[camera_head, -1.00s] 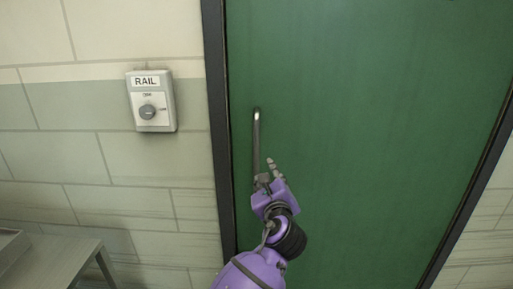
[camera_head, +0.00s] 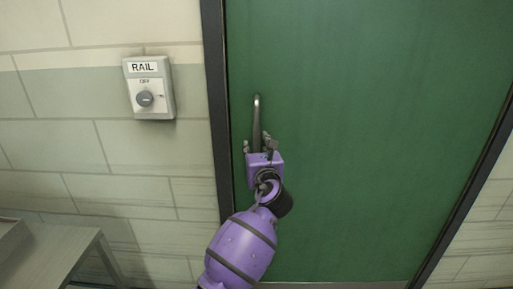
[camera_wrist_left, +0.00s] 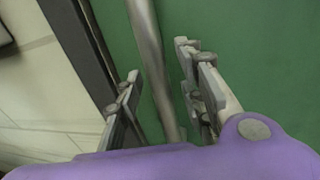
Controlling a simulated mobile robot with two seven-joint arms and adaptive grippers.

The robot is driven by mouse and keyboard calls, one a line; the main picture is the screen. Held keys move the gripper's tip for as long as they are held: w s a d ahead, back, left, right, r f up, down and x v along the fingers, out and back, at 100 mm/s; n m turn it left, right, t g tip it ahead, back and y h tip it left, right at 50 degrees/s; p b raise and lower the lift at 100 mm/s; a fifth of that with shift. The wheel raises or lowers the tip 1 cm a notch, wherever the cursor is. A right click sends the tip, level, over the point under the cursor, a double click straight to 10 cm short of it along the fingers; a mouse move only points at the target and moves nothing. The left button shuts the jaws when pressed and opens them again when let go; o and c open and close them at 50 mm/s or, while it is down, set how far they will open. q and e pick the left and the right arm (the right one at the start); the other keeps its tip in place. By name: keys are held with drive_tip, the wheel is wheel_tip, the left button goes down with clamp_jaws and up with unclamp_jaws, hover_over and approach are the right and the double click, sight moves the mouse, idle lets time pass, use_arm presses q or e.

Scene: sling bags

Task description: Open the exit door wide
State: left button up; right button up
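The green exit door (camera_head: 370,140) stands closed in its dark frame. Its vertical metal bar handle (camera_head: 257,115) is near the door's left edge. My left gripper (camera_head: 259,143) is at the lower part of the handle. In the left wrist view the handle (camera_wrist_left: 150,50) runs between the two spread fingers of the left gripper (camera_wrist_left: 160,90). Gaps show on both sides of the bar, so the fingers are open around it and do not clamp it. The handle's lower end is hidden behind the gripper. My right gripper is not in view.
A switch box labelled RAIL (camera_head: 149,88) is on the tiled wall left of the door, its knob near OFF. A grey table (camera_head: 50,256) stands at the lower left. The dark door frame (camera_head: 217,120) runs close beside the handle.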

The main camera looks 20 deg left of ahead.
use_arm(q)
drive_tip(key=shift+c, duration=0.2)
clamp_jaws()
idle(0.4)
